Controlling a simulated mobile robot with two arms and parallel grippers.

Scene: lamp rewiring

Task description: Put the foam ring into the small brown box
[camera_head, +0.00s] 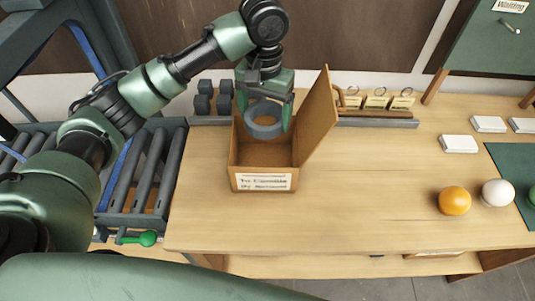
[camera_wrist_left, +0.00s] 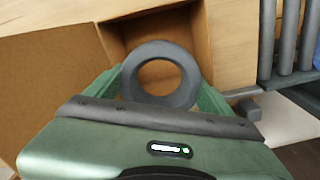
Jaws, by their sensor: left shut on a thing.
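The foam ring (camera_head: 264,128) is dark grey and held between the fingers of my left gripper (camera_head: 265,117), which is shut on it. It also shows in the left wrist view (camera_wrist_left: 160,92), its hole facing the camera. The small brown box (camera_head: 262,183) stands on the workbench with its lid open and tilted to the right. It carries a white label on its front. The ring is over the box opening, near its back; the box interior (camera_wrist_left: 162,28) shows behind and through the ring. I cannot tell exactly how deep the ring is. My right gripper is not in view.
The open lid (camera_head: 319,115) rises at the box's right. Dark grey blocks (camera_head: 212,95) stand behind left, and a rail with small tags (camera_head: 375,108) is behind right. An orange ball (camera_head: 454,200) and a white ball (camera_head: 497,192) lie at right. The bench (camera_head: 360,190) is clear between.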

